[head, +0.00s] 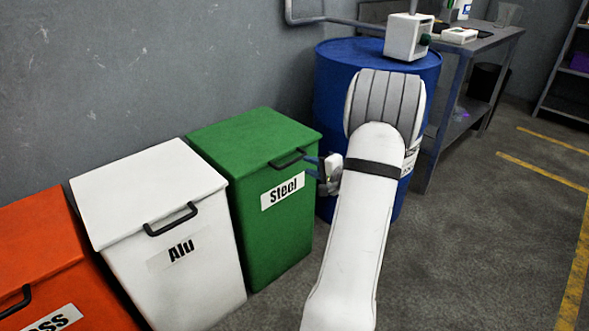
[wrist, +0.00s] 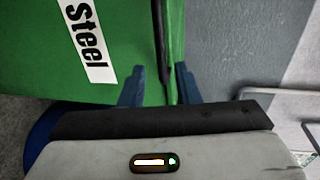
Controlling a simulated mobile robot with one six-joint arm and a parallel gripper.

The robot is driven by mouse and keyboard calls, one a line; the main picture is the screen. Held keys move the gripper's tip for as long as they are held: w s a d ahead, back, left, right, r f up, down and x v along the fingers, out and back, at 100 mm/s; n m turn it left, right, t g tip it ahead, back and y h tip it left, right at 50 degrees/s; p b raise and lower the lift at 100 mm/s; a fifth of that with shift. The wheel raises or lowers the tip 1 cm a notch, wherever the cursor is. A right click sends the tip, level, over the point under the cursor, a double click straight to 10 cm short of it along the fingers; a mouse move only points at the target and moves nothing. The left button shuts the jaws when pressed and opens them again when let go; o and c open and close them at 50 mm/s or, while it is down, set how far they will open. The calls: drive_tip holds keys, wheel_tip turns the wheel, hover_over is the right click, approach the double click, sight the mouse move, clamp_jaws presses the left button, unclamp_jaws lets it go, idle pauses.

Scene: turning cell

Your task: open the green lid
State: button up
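The green lid (head: 252,137) lies shut on the green bin (head: 272,226), which carries a "Steel" label. Its black handle (head: 288,160) sits at the lid's front edge. My gripper (head: 311,166) is beside the handle's right end, its blue fingers pointing left toward it. In the wrist view my gripper (wrist: 161,88) is open, with a clear gap between the fingers. The handle (wrist: 161,45) shows there as a dark bar lined up with that gap. I cannot tell whether a finger touches it. The lid (wrist: 175,40) shows there as a narrow green strip.
A white "Alu" bin (head: 190,268) and an orange bin (head: 50,262) stand to the left. A blue drum (head: 333,95) is right behind the green bin, near a metal workbench (head: 480,50). A grey wall (head: 120,80) backs the bins. Floor at right is clear.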

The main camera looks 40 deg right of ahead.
sight(297, 161)
drive_tip(key=b+x, duration=0.1)
drive_tip(key=x, duration=0.6)
drive_tip(key=shift+w+a, duration=0.15)
drive_tip(key=shift+w, duration=0.05)
clamp_jaws()
